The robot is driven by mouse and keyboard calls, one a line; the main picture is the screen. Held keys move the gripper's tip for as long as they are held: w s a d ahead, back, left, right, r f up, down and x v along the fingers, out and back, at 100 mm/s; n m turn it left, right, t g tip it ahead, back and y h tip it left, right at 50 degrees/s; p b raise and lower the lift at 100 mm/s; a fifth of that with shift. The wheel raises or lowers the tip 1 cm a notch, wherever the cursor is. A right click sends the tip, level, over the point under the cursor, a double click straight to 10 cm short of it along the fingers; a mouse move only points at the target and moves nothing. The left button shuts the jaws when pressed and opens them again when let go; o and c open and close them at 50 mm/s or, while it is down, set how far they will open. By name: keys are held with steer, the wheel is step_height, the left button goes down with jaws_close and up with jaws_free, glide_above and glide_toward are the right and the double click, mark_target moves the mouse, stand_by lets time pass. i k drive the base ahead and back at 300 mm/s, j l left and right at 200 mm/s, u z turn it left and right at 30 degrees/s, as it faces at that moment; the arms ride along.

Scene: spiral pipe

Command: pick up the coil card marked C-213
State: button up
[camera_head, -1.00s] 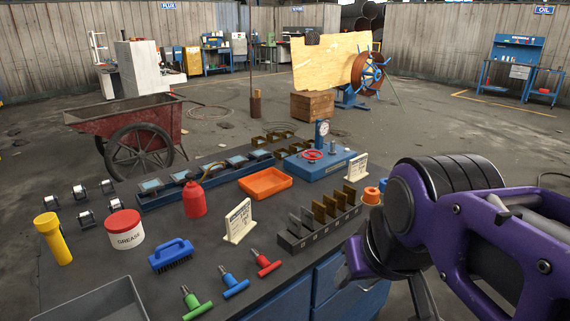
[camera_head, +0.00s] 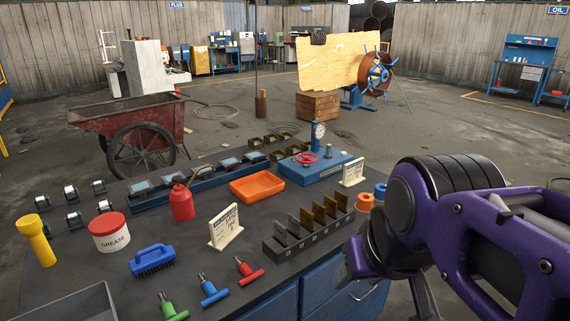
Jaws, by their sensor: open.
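Two white cards with dark print stand on the dark workbench top (camera_head: 110,260). The nearer card (camera_head: 225,228) stands upright left of a dark slotted rack, and the farther card (camera_head: 353,171) stands behind the rack's right end. Their print is too small to read, so I cannot tell which thing is marked C-213. The dark rack (camera_head: 290,246) holds several upright plates, some grey and some brown. My gripper (camera_head: 385,278) is partly visible at the lower right, open, beside the bench's right edge and apart from the cards. My arm hides part of it.
An orange tray (camera_head: 257,186), red bottle (camera_head: 181,203), grease tub (camera_head: 109,232), blue brush (camera_head: 152,260), yellow flashlight (camera_head: 37,241) and several T-handled tools (camera_head: 213,291) crowd the bench. A blue gauge unit (camera_head: 325,167) stands at its back right. A wheelbarrow (camera_head: 130,119) stands behind on open floor.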

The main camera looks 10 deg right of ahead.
mark_target(352, 170)
steer(key=i+l+u, duration=0.1)
steer(key=l, duration=0.4)
steer(key=i+l, duration=0.15)
steer(key=l, duration=0.35)
steer(key=i+l+u, duration=0.15)
steer(key=l, duration=0.35)
steer(key=l+u, duration=0.1)
steer(key=l, duration=0.4)
steer(key=i+l+u, duration=0.1)
steer(key=l, duration=0.4)
